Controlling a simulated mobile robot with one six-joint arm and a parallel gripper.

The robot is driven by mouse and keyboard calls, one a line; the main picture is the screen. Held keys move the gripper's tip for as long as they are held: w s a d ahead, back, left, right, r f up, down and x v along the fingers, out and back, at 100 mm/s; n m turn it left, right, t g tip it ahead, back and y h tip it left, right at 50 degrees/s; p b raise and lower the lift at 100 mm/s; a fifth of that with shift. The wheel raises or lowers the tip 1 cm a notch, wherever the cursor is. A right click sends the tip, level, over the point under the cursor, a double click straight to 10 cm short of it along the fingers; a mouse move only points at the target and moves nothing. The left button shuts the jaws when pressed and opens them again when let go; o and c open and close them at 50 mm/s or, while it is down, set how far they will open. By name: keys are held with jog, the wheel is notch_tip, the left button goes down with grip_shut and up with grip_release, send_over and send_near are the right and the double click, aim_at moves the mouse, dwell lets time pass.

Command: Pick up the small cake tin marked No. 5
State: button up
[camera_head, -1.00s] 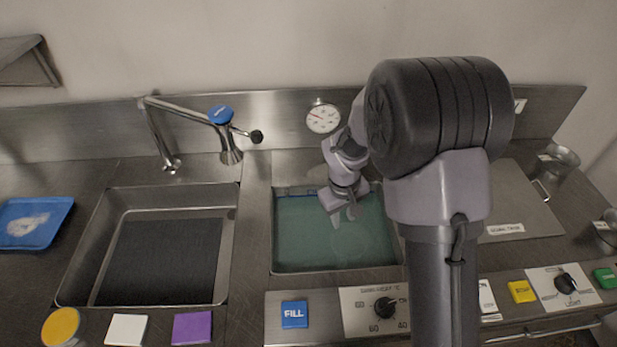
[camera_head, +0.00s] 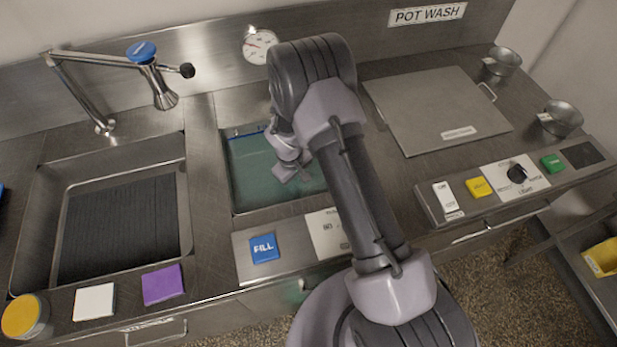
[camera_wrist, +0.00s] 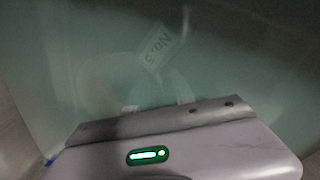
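The small cake tin shows in the wrist view as a faint, pale rounded shape (camera_wrist: 104,82) under cloudy green water, with a tilted tag reading "No. 5" (camera_wrist: 159,47). Its edges are blurred. My gripper (camera_wrist: 158,101) is in the lower middle of that view, fingers apart, with the tin's shape and tag just beyond the fingertips. I cannot tell whether a finger touches it. In the head view my gripper (camera_head: 288,176) is down in the water-filled basin (camera_head: 245,172); its fingertips are hard to make out and the tin cannot be seen there.
A steel basin with a dark ribbed bottom (camera_head: 125,230) lies left, below a tap (camera_head: 155,85). A blue FILL button (camera_head: 264,248) and a dial panel front the water basin. A flat lid (camera_head: 435,105) and two metal cups (camera_head: 560,118) are right. Basin walls surround my gripper.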

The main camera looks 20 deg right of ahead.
grip_shut()
dwell(1.4)
